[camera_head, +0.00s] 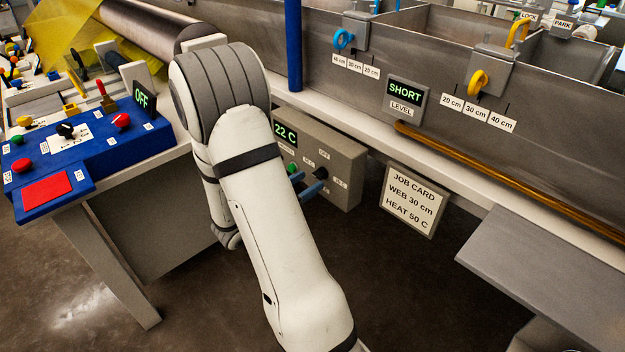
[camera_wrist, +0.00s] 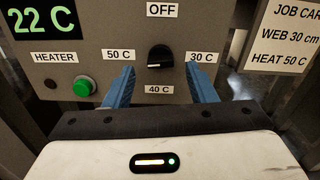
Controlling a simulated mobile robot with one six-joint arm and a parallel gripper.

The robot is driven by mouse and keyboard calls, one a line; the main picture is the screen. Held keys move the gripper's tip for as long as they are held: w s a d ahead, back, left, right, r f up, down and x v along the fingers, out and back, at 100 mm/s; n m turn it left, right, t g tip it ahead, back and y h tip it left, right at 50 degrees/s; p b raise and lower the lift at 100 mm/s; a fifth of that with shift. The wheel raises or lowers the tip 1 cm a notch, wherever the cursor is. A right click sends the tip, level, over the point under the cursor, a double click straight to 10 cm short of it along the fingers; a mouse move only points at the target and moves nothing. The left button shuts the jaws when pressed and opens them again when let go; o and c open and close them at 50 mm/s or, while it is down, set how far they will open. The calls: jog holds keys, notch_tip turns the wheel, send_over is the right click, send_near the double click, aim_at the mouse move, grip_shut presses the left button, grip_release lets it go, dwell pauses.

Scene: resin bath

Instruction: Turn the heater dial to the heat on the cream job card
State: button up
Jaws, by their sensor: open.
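The heater dial is a black knob (camera_wrist: 160,56) on the grey heater box (camera_head: 343,160). In the wrist view it is ringed by labels: OFF above, 50 C left, 40 C below, 30 C right. A white mark shows at the knob's lower edge; I cannot tell which setting it marks. My gripper (camera_wrist: 160,70) is open, its blue fingers on either side of the dial; I cannot tell whether they touch it. In the head view my gripper (camera_head: 307,184) is partly hidden by my arm. The cream job card (camera_head: 416,210) reads WEB 30 cm, HEAT 50 C.
The heater display (camera_wrist: 42,18) reads 22 C, with a green button (camera_wrist: 84,86) below it. The blue control desk (camera_head: 95,157) stands left, its sign reading OFF. A grey bench (camera_head: 545,262) stands right. Open floor lies below the heater box.

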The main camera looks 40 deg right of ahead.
aim_at(316, 176)
jog(key=shift+w+d, duration=0.1)
jog(key=shift+d, duration=1.5)
jog(key=c, duration=1)
jog(key=shift+m+b, duration=0.5)
jog(key=shift+b, duration=0.2)
jog(key=shift+m, duration=0.3)
jog(key=o, duration=1)
